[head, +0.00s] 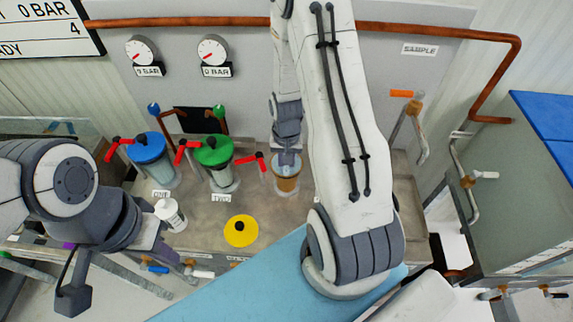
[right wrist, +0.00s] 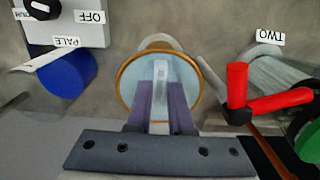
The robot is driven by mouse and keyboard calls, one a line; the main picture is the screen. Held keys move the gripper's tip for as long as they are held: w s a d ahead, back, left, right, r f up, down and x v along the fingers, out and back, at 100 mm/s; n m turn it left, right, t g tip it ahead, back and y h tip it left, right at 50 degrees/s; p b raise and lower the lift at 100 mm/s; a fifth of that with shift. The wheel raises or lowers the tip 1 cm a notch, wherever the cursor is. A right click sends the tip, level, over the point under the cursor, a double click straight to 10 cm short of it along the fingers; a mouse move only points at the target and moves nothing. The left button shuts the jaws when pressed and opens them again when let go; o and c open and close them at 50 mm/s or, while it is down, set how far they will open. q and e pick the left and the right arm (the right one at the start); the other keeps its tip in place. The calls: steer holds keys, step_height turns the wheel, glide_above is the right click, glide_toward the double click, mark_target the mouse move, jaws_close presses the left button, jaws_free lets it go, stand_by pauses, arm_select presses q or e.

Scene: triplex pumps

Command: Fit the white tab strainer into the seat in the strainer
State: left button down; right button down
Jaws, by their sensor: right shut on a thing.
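The third pot (head: 286,184), an open amber strainer housing, stands right of the green-lidded pot in the head view. My right gripper (head: 288,158) points down into its mouth. In the right wrist view the purple fingers of my right gripper (right wrist: 160,100) are shut on the upright white tab of the strainer (right wrist: 160,72), within the housing's orange rim (right wrist: 121,88). The seat below is hidden, and I cannot tell whether the strainer touches it. My left gripper (head: 150,243) is at the lower left, by a white canister (head: 171,214); its fingertips are not clear.
A yellow lid (head: 241,231) lies on the bench in front of the housing. Pots with a blue lid (head: 148,148) and a green lid (head: 213,151) stand to the left. A red-handled valve (right wrist: 238,90) is close beside the housing. A blue cylinder (right wrist: 68,82) is on its other side.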

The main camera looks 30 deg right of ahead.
steer(key=c, duration=1.1)
jaws_free()
steer(key=shift+f, duration=0.1)
step_height(320, 180, up, 12)
steer(key=b, duration=0.1)
steer(key=s+a+r+n, duration=0.3)
steer(key=a+n, duration=0.1)
steer(key=a, duration=0.4)
steer(key=s+a+r+n, duration=0.3)
steer(key=a+n, duration=0.1)
steer(key=a, duration=0.5)
steer(key=s+a+r+n, duration=0.1)
steer(key=s+a+n, duration=0.2)
steer(key=s, duration=0.2)
steer(key=s+a+r+n+y, duration=0.1)
steer(key=s+a+n, duration=0.2)
steer(key=s, duration=0.3)
steer(key=shift+a+r+n, duration=0.3)
steer(key=shift+r+n, duration=0.05)
steer(key=shift+n, duration=0.05)
